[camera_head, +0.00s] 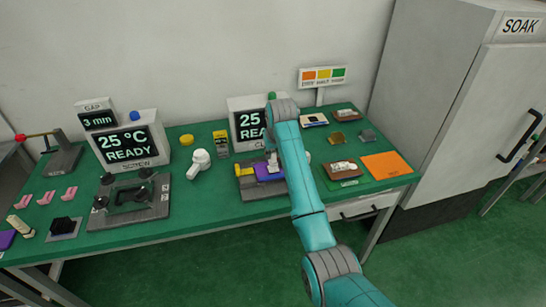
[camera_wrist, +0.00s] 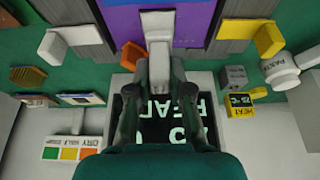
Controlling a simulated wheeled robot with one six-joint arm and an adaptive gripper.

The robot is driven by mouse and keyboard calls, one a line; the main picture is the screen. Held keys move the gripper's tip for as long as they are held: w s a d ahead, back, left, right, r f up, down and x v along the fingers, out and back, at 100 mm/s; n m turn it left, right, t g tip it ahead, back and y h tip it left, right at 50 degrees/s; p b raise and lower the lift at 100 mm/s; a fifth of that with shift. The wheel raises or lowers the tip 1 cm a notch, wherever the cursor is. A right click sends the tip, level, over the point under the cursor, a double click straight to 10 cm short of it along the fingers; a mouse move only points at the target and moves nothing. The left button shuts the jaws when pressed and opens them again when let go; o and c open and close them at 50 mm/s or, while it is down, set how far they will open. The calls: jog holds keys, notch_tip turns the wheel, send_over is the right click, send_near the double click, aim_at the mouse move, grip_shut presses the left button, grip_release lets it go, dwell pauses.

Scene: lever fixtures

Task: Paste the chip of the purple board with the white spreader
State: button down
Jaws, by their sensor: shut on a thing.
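The purple board (camera_head: 268,173) lies in a grey fixture (camera_head: 262,191) on the green bench, in front of the right-hand screen. In the wrist view the board (camera_wrist: 190,22) shows at the top, upside down to the head view. My gripper (camera_wrist: 159,68) is shut on the white spreader (camera_wrist: 158,28), whose flat end reaches over the board. I cannot tell whether it touches the board. The chip is not clearly visible, perhaps hidden by the spreader. In the head view my arm hides part of the fixture.
A yellow clamp (camera_wrist: 269,40) and a white block (camera_wrist: 55,47) flank the board. The white paste bottle (camera_head: 199,161) and yellow heat box (camera_head: 221,141) stand to the left. A screen (camera_head: 246,120) stands close behind. An orange mat (camera_head: 386,166) lies at the right.

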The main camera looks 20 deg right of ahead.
jog(key=shift+r, duration=3.3)
